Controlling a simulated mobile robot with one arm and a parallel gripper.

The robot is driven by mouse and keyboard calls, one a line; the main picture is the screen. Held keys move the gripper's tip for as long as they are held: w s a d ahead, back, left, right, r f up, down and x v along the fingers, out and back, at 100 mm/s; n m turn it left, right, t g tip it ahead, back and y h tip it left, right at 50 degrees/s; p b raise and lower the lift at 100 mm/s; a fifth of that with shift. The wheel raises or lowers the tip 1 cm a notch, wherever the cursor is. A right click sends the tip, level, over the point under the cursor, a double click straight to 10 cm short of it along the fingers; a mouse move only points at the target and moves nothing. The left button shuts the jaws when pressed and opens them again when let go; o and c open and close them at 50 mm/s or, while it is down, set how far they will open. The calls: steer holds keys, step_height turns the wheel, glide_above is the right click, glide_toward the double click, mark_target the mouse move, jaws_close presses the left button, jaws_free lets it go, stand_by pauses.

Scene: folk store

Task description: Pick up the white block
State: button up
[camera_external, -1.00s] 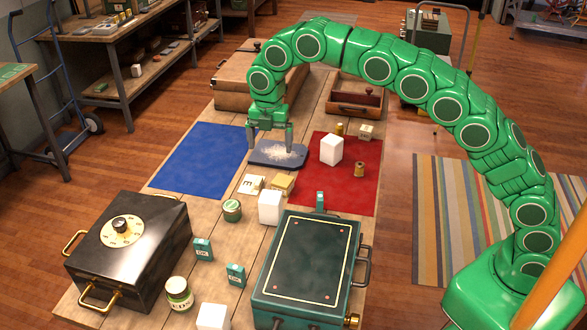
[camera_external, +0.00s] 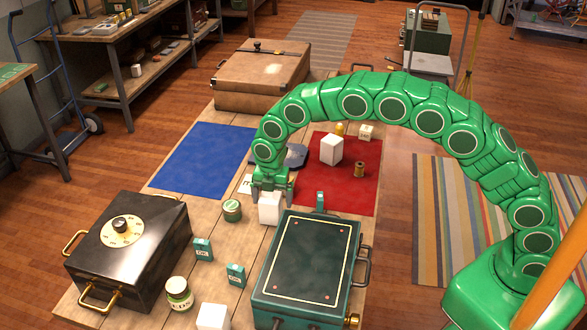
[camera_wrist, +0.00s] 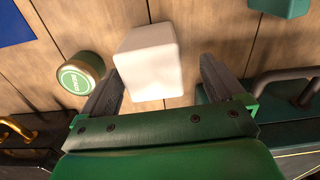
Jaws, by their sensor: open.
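A white block (camera_external: 269,210) stands on the wooden table, just left of the green case's back corner. My gripper (camera_external: 272,194) is open, pointing down directly over this block, and partly covers its top. In the wrist view the white block (camera_wrist: 148,62) shows between the two fingers (camera_wrist: 160,78), with a gap to the right finger and its left side close to the left finger. I cannot tell whether a finger touches it. Another white block (camera_external: 331,149) stands on the red mat, and a third white block (camera_external: 213,317) is at the table's front edge.
A green-lidded jar (camera_external: 232,210) stands left of the block; it also shows in the wrist view (camera_wrist: 80,78). A green case (camera_external: 306,258) is close on the right, with a small teal box (camera_external: 320,200) behind it. A black safe (camera_external: 128,247) is at front left. The blue mat (camera_external: 203,160) is clear.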

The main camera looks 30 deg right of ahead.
steer(key=shift+w+a+f, duration=0.1)
steer(key=shift+w+f, duration=0.1)
steer(key=shift+f, duration=1.15)
steer(key=shift+w+a+f, duration=0.1)
steer(key=shift+w+f, duration=0.1)
steer(key=shift+f, duration=1.15)
steer(key=c, duration=1)
steer(key=shift+r, duration=0.15)
